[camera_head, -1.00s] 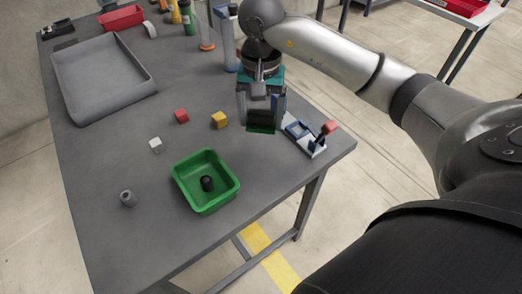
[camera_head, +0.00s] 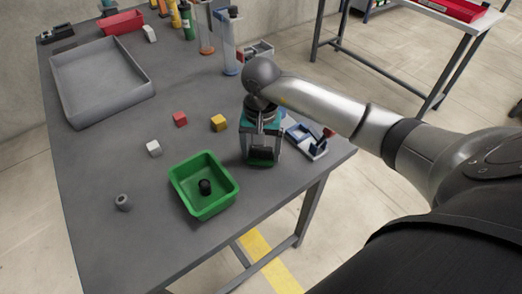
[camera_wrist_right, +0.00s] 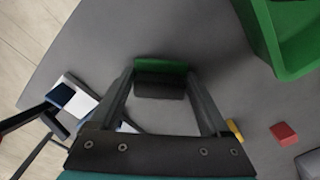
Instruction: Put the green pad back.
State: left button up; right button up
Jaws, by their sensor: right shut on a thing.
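The green pad (camera_wrist_right: 161,67) shows with a dark block against it between the fingers of my right gripper (camera_wrist_right: 160,85) in the right wrist view. In the head view my right gripper (camera_head: 262,160) points down near the table's right front edge, shut on the pad, with a strip of green at the fingertips (camera_head: 262,164). Whether the pad touches the table is hard to tell. A green bin (camera_head: 230,204) with a dark round piece (camera_head: 205,187) in it stands just left of the gripper. My left gripper is not in view.
A blue and white device with a red knob (camera_head: 308,143) stands right of the gripper. Yellow (camera_head: 219,123), red (camera_head: 180,119) and white (camera_head: 153,149) cubes and a grey cylinder (camera_head: 123,203) lie to the left. A grey tray (camera_head: 143,97) is farther back.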

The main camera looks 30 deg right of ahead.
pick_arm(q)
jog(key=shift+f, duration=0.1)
pick_arm(e)
jog(key=shift+f, duration=0.1)
jog(key=o, duration=0.9)
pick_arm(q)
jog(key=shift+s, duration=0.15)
pick_arm(e)
jog(key=shift+o, duration=1.3)
jog(key=shift+r, duration=0.2)
notch_tip(320, 180, up, 11)
jog(key=shift+p, duration=1.1)
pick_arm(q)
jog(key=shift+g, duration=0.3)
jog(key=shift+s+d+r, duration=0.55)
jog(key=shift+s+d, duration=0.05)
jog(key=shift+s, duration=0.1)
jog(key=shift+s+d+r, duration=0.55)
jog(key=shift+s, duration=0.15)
pick_arm(e)
jog(key=shift+r, duration=0.45)
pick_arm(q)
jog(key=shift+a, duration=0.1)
